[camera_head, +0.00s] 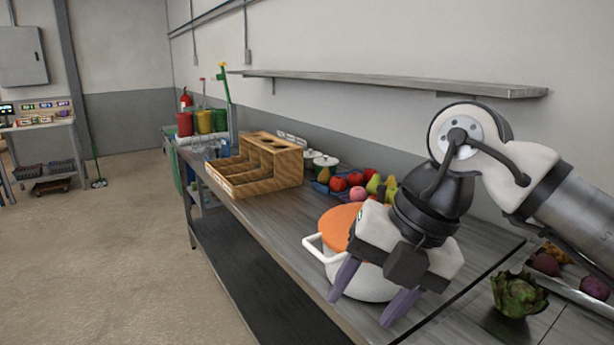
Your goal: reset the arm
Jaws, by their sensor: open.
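My gripper (372,300) hangs at the right in the head camera view, at the end of my bent arm. Its two purple fingers point down and stand apart, with nothing seen held between them. It is in front of a white pot (366,287) with an orange lid (338,224) and a white side handle, and it hides part of that pot. I cannot tell whether the fingers touch the pot.
The metal counter (281,217) runs along the wall. It holds a wooden compartment box (262,166), fruit (355,181) and an artichoke (519,294). A wall shelf (400,83) hangs above. The floor (110,240) at the left is clear.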

